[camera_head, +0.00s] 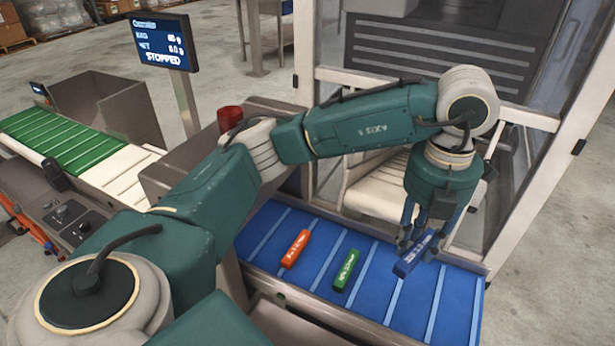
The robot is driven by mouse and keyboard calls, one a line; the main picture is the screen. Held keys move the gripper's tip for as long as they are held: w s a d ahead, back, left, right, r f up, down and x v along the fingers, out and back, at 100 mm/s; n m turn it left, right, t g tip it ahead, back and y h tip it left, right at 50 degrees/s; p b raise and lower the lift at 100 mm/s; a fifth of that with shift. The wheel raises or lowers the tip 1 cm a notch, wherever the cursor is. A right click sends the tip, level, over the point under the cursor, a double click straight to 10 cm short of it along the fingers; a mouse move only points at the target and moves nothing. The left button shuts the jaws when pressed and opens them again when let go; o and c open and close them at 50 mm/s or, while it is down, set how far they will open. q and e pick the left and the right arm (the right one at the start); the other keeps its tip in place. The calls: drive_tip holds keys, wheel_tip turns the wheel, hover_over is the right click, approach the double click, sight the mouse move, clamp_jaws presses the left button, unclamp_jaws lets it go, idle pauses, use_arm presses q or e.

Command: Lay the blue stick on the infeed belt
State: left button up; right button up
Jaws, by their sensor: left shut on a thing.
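My left gripper (420,236) points down over the right part of the blue slatted belt (268,230). It is shut on the blue stick (413,254), which has pale lettering and lies slanted between the fingers. The stick is at or just above the belt; I cannot tell whether it touches. An orange stick (295,249) and a green stick (346,270) lie apart on the belt to the left of it. The fingers hide part of the blue stick. My right gripper is not in view.
A clear-panelled frame with a white post (540,150) stands behind and right of the gripper. A cream slatted part (375,185) lies behind the belt. A display (162,42) reads STOPPED. A green and white belt (62,140) is at the left. A red knob (229,117) stands near my arm.

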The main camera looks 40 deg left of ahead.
sight(396, 305)
use_arm(q)
drive_tip(key=n, duration=0.3)
drive_tip(key=shift+w+d+r+n, duration=0.25)
drive_tip(key=shift+w+r+n, duration=0.05)
drive_tip(key=shift+w+n, duration=0.1)
wheel_tip(396, 305, down, 20)
drive_tip(key=shift+p, duration=0.9)
drive_tip(key=shift+f, duration=0.1)
drive_tip(key=o, duration=0.7)
drive_tip(key=shift+f, duration=0.1)
drive_tip(key=o, duration=0.5)
